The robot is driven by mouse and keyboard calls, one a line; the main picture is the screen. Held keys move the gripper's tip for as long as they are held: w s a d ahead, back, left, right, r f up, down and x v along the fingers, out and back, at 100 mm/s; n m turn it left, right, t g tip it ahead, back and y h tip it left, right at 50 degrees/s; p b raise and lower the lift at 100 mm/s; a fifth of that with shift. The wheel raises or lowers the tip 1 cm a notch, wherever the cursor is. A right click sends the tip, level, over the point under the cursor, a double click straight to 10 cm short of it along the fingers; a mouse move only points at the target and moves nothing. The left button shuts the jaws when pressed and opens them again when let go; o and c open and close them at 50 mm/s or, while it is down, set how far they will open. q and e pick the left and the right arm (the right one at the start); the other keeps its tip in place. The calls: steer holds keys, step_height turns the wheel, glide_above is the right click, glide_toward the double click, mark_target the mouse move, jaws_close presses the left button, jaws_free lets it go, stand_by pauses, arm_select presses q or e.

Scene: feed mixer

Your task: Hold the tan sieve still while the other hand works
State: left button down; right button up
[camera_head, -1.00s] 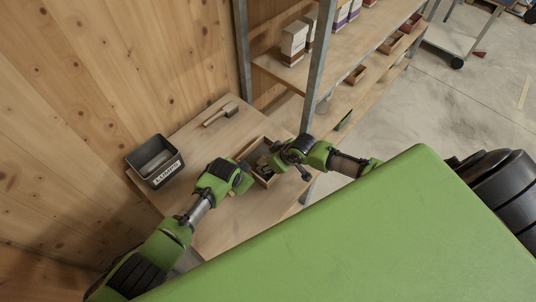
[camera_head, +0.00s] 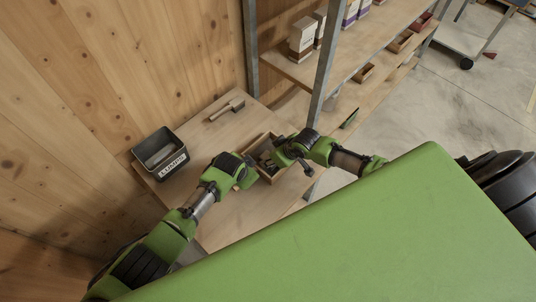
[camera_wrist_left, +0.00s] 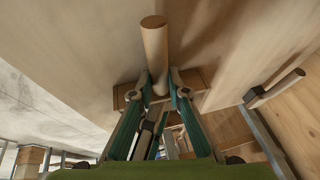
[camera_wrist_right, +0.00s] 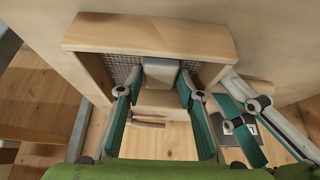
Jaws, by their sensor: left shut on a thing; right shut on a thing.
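The tan sieve (camera_head: 257,143) is an open wooden box on the table, partly hidden by my grippers. The right wrist view shows its wooden frame (camera_wrist_right: 150,36) and grey mesh floor (camera_wrist_right: 122,66). My left gripper (camera_head: 245,178) is at its near left side. In the left wrist view its fingers (camera_wrist_left: 158,92) are shut on a round wooden handle (camera_wrist_left: 154,45) by the sieve's wall. My right gripper (camera_head: 280,160) reaches over the sieve. In the right wrist view its fingers (camera_wrist_right: 158,92) are shut on a grey block (camera_wrist_right: 160,71) over the mesh.
A dark bin labelled LUMPS (camera_head: 172,171) stands at the table's left edge. A wooden-handled brush (camera_head: 227,109) lies behind the sieve. A metal shelf post (camera_head: 322,70) rises close to my right arm. The table (camera_head: 235,218) is clear in front of the sieve.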

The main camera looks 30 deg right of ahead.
steer(key=shift+s+d, duration=0.2)
steer(key=shift+s, duration=0.4)
steer(key=shift+w+a, duration=0.25)
steer(key=shift+w, duration=0.5)
steer(key=shift+w+d, duration=0.2)
steer(key=shift+d, duration=0.4)
steer(key=shift+r, duration=3)
